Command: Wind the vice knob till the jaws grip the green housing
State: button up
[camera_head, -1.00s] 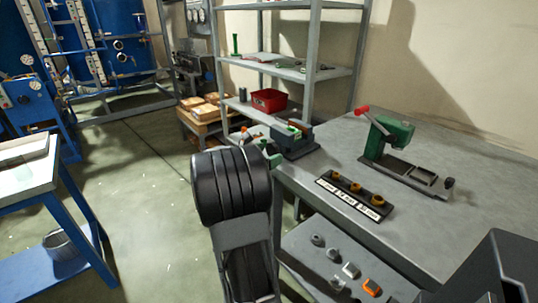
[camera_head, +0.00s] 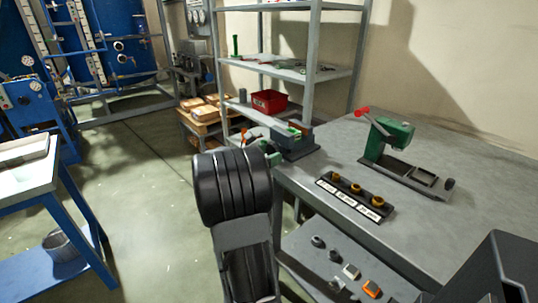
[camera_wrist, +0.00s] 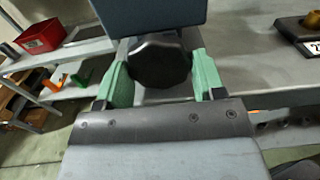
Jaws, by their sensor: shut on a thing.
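The blue-grey bench vice (camera_head: 296,148) stands at the near left corner of the grey workbench, and its body also fills the top of the wrist view (camera_wrist: 155,18). A small green housing (camera_head: 294,131) shows at the top of the vice, between its jaws; whether the jaws touch it is too small to tell. The black, round vice knob (camera_wrist: 160,60) sits between the green fingers of my gripper (camera_wrist: 160,75) in the wrist view. My gripper is shut on the knob. In the head view my arm hides the knob and most of my gripper (camera_head: 268,152).
A green press with a red handle (camera_head: 390,133) stands farther back on the workbench (camera_head: 470,225). A black strip with several brass fittings (camera_head: 350,198) lies near the front edge. A shelf rack (camera_head: 312,85) with a red bin (camera_head: 269,101) stands behind the vice.

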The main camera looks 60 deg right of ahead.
jog(key=shift+f+m+b, duration=0.2)
jog(key=shift+m+b, duration=0.4)
jog(key=shift+b, duration=0.1)
jog(key=shift+r, duration=0.1)
jog(key=o, duration=0.9)
jog(key=shift+r, duration=0.1)
jog(key=p+v, duration=0.1)
jog(key=v, duration=1.2)
jog(key=shift+w+a+p, duration=0.2)
jog(key=shift+a+p, duration=0.15)
